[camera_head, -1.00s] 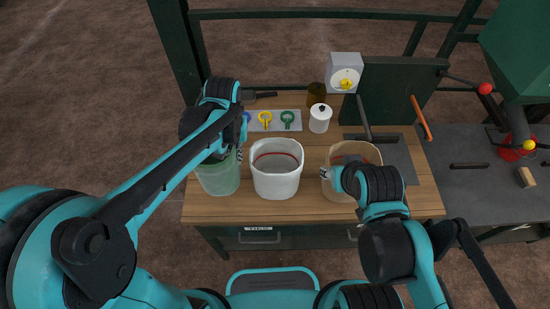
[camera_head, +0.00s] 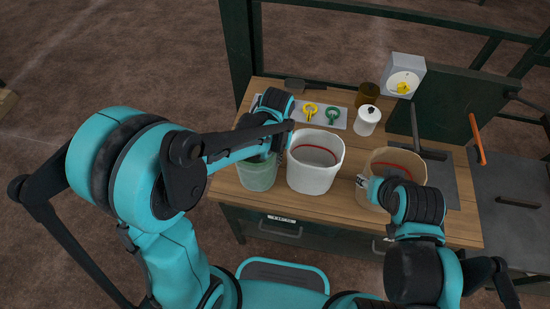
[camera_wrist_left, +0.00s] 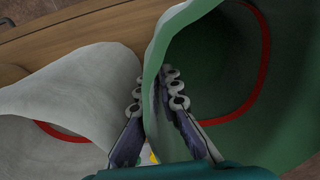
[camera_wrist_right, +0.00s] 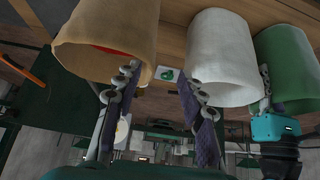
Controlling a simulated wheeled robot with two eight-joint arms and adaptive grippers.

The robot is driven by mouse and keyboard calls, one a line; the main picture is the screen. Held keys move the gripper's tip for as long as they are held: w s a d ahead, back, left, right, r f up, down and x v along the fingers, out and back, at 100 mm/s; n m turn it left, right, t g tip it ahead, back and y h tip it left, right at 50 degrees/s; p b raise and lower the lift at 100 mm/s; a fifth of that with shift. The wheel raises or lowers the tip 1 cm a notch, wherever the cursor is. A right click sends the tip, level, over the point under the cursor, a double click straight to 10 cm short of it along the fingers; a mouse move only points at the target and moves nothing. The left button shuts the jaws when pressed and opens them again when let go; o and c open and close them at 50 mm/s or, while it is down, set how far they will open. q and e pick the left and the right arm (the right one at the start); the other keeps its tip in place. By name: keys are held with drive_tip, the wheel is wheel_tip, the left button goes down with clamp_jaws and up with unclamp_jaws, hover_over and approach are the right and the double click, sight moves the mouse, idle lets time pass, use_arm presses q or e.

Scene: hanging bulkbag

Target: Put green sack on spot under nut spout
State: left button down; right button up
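The green sack (camera_head: 257,174) stands open on the left end of the wooden table. My left gripper (camera_wrist_left: 156,90) is at its rim, with one finger on each side of the green wall (camera_wrist_left: 152,62), and looks closed on it. In the head view the arm largely hides this gripper. It also shows in the right wrist view (camera_wrist_right: 265,88) against the green sack. My right gripper (camera_wrist_right: 155,85) has its fingers spread, near the rim of the tan sack (camera_wrist_right: 105,35), with nothing clearly between them. No nut spout can be made out.
A white sack (camera_head: 316,165) stands between the green and tan sacks. Behind are a grey tray (camera_head: 322,116) with coloured rings, a white jar (camera_head: 367,120), a brown jar (camera_head: 368,95) and a dial box (camera_head: 404,74). A grey counter (camera_head: 518,220) lies to the right.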

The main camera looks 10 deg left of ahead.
use_arm(q)
drive_tip(key=shift+f, duration=0.2)
drive_tip(key=c, duration=1.7)
unclamp_jaws()
drive_tip(key=shift+r, duration=0.15)
